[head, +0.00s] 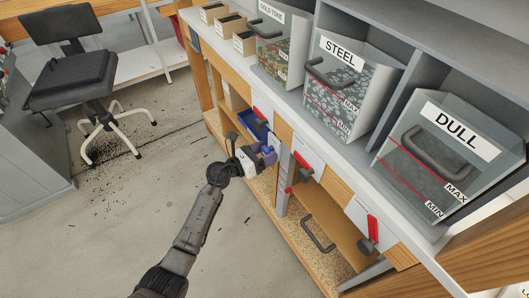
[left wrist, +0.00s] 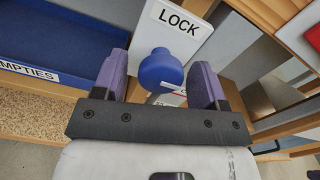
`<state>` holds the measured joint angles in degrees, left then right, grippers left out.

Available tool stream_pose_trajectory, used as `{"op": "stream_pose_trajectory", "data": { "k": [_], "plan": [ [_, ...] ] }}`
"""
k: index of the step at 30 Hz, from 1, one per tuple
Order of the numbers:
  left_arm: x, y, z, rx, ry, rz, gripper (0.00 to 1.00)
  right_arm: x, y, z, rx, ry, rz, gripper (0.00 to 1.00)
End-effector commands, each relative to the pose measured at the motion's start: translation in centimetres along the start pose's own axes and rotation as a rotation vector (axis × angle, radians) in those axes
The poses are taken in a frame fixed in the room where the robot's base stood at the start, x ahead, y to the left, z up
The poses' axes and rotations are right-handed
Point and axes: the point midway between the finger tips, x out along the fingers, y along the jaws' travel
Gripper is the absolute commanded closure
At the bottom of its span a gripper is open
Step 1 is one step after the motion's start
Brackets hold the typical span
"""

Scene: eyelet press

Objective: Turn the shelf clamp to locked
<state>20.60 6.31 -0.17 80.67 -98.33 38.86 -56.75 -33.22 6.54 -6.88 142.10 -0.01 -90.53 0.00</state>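In the left wrist view a round blue knob (left wrist: 161,72) stands in front of a white plate marked LOCK (left wrist: 180,28). I take the knob to be part of the shelf clamp; how far it is turned cannot be told. My left gripper (left wrist: 160,85) is open, with one purple finger on each side of the knob and a gap visible at both sides. In the head view my left gripper (head: 266,157) is at the front of the shelf unit and hides the knob. My right gripper is in neither view.
A blue EMPTIES bin (left wrist: 60,35) is left of the gripper. White plates with red handles (head: 302,160) (head: 373,229) line the shelf front. Clear STEEL (head: 345,95) and DULL (head: 450,165) bins stand above.

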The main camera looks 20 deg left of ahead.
Motion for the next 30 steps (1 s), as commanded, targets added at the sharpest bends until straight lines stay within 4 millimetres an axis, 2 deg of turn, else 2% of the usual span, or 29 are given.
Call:
{"op": "stream_pose_trajectory", "data": {
  "k": [2,15,23,30],
  "plan": [
    [0.0,0.0,0.0,0.000,0.000,0.000,0.42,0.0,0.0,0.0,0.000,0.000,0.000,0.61],
    [0.0,0.0,0.0,0.000,0.000,0.000,0.83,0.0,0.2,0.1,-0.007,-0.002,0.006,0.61],
    [-0.1,0.0,0.2,-0.039,0.002,0.001,0.83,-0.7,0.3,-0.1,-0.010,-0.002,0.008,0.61],
    [-0.1,-0.1,0.5,-0.194,0.004,0.002,0.83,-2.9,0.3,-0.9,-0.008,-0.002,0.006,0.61]
  ]
}}
